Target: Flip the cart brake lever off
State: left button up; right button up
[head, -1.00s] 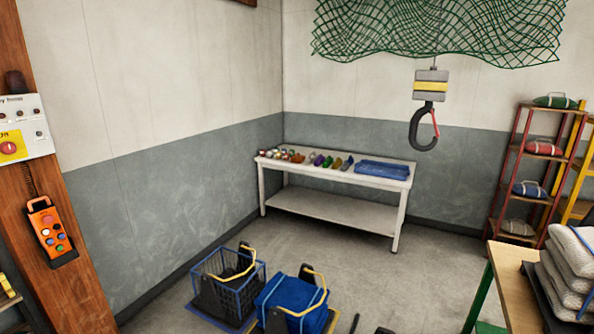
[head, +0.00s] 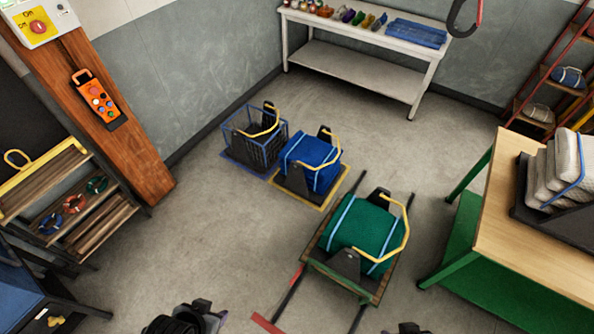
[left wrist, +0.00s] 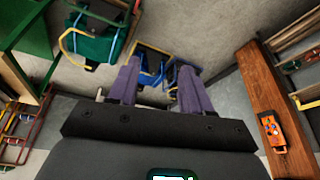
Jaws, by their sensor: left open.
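A wheeled-looking cart (head: 312,262) with a wooden edge stands on dark rails at the lower right of the head view. It carries a green bundle (head: 352,231) with light blue straps, a curved yellow bar (head: 405,240) and dark brackets. I cannot tell which part is the brake lever. The green bundle also shows at the upper left of the left wrist view (left wrist: 95,46). My left gripper (left wrist: 160,88) is open in that view, its purple fingers apart and nothing clearly between them. Its fingers do not show clearly in the head view. My right gripper is not seen.
A blue bundle (head: 312,157) and a wire basket (head: 262,148) stand behind the cart. A wooden-topped table (head: 520,215) is at the right. An orange control box (head: 97,97) hangs on the left post. Open floor lies left of the cart.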

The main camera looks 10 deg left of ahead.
pick_arm(q)
jog(key=w+d+f+t+h, duration=0.1)
jog(key=w+d+f+t, duration=0.15)
jog(key=w+t, duration=0.35)
jog(key=w+d+f+t+h+b, duration=0.1)
jog(key=w+d+f+b, duration=0.15)
jog(key=f+b, duration=0.35)
jog(key=w+d+f+t+h+b, duration=0.1)
jog(key=w+f+b, duration=0.25)
jog(key=f, duration=0.45)
jog(key=m+t+h+b, duration=0.3)
jog(key=t+h+b, duration=0.1)
jog(key=b, duration=4.3)
send_near(293, 281)
jog(key=s+r, duration=0.4)
jog(key=r, duration=0.2)
jog(key=w+f+h+b, duration=0.1)
jog(key=w+f+b, duration=0.4)
jog(key=f+b, duration=0.5)
jog(key=shift+m, duration=0.3)
jog(key=b+x, duration=0.2)
jog(key=x, duration=0.1)
jog(key=b+x, duration=0.2)
jog(key=r+b+x, duration=0.1)
jog(key=b+x, duration=0.1)
jog(key=x, duration=0.1)
jog(key=shift+w, duration=0.45)
jog(key=shift+w+d+r, duration=0.15)
jog(key=shift+w+d, duration=0.15)
jog(key=shift+w, duration=0.15)
